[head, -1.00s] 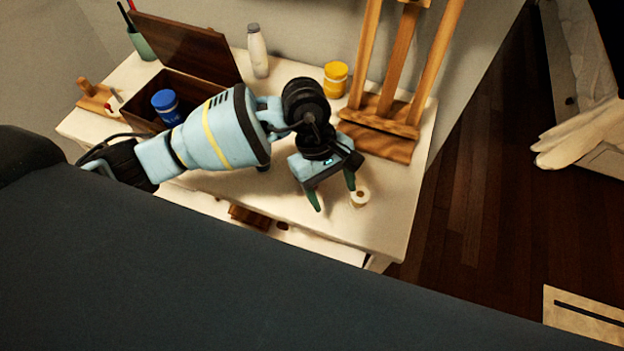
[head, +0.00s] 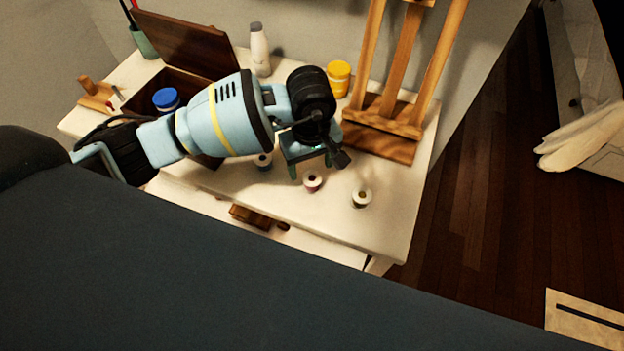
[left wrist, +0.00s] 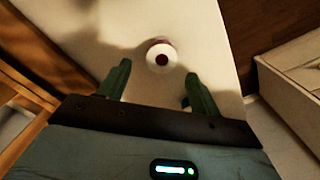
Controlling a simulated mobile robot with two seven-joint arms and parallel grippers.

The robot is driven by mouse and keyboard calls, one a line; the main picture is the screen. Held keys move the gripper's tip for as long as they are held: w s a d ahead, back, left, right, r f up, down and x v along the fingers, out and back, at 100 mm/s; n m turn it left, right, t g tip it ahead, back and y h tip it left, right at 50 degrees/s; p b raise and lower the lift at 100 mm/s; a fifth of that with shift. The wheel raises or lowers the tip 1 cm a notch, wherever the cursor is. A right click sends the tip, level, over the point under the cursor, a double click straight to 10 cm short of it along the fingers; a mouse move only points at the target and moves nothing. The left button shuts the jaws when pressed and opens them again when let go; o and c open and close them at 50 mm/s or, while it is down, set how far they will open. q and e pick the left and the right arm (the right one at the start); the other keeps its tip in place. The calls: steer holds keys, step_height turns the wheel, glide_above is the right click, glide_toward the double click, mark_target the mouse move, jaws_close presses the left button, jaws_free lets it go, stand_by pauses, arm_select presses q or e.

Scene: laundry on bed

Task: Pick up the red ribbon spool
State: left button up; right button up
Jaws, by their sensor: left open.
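The red ribbon spool (head: 313,183) stands upright on the white table, a small pale-topped roll with a reddish side. My left gripper (head: 311,171) is open and empty, just behind the spool in the head view, pointing down. In the left wrist view the spool (left wrist: 160,56) shows its pale round top and dark centre hole, with a thin reddish edge. It lies ahead of the gap between my two green fingers (left wrist: 157,80), and I see no contact. My right gripper is in neither view.
A dark green spool (head: 361,198) stands to the right, and another dark spool (head: 262,161) to the left, beside my arm. A wooden easel (head: 382,140) and a yellow jar (head: 339,78) stand behind. An open wooden box (head: 190,45) holds a blue-lidded jar (head: 166,98).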

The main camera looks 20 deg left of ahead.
mark_target(312, 176)
arm_select(q)
steer(key=f, duration=0.3)
steer(key=shift+s+d+f, duration=0.25)
steer(key=shift+s+f, duration=0.05)
steer(key=shift+s, duration=0.05)
steer(key=shift+f, duration=0.45)
steer(key=c, duration=1)
steer(key=shift+c, duration=0.2)
steer(key=shift+w+r, duration=0.1)
steer(key=shift+r, duration=0.35)
step_height(312, 176, up, 2)
steer(key=shift+r, duration=0.2)
steer(key=s+a+r, duration=0.1)
steer(key=s+a, duration=0.3)
steer(key=s, duration=0.3)
steer(key=s+a+b, duration=0.1)
steer(key=s+a, duration=0.3)
steer(key=s, duration=0.2)
steer(key=shift+s+a+r, duration=0.3)
steer(key=shift+s+r, duration=0.05)
